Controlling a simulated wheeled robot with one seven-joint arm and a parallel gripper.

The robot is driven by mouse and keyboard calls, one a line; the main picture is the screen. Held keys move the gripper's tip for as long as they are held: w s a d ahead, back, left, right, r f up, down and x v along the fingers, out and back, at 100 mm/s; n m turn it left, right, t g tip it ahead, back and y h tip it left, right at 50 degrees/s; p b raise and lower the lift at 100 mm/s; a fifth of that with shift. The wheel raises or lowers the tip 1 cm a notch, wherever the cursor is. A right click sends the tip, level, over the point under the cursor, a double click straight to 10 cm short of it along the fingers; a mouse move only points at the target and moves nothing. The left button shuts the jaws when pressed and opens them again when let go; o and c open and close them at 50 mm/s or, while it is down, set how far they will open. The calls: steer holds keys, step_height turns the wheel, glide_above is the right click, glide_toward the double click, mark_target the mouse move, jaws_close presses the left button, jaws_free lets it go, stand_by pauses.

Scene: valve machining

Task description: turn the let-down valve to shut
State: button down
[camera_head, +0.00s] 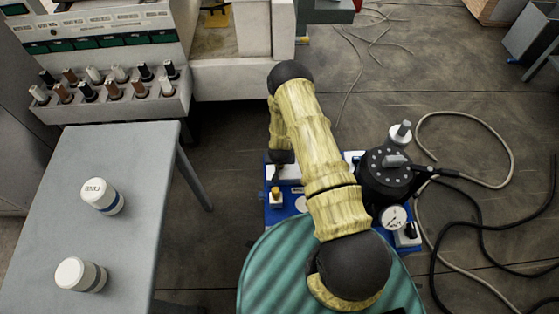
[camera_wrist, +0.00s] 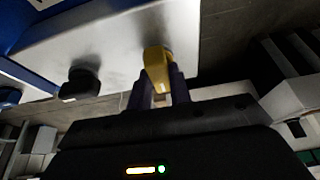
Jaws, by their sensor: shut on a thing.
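A yellow valve handle (camera_wrist: 156,66) stands out from a pale panel (camera_wrist: 110,40) in the wrist view. My gripper (camera_wrist: 160,88) is shut on it, one finger on each side. A black knob (camera_wrist: 80,83) sits on the same panel to the left, apart from the fingers. No label shows which of these is the let-down valve. In the head view the blue-based unit (camera_head: 280,213) stands beyond the green drum, with a small yellow part (camera_head: 275,191) at its left. My arm hides much of the unit and most of my gripper there.
The unit carries a black ribbed vessel (camera_head: 385,180) and a round gauge (camera_head: 394,216). A green drum (camera_head: 265,275) is in front. A grey table (camera_head: 130,165) with two white jars is at left. Hoses (camera_head: 480,225) loop on the floor at right.

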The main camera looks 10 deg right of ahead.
steer(key=shift+w, duration=0.1)
steer(key=c, duration=1.3)
jaws_free()
steer(key=shift+r, duration=0.15)
steer(key=p+v, duration=0.2)
steer(key=v, duration=1.5)
steer(key=shift+r, duration=0.1)
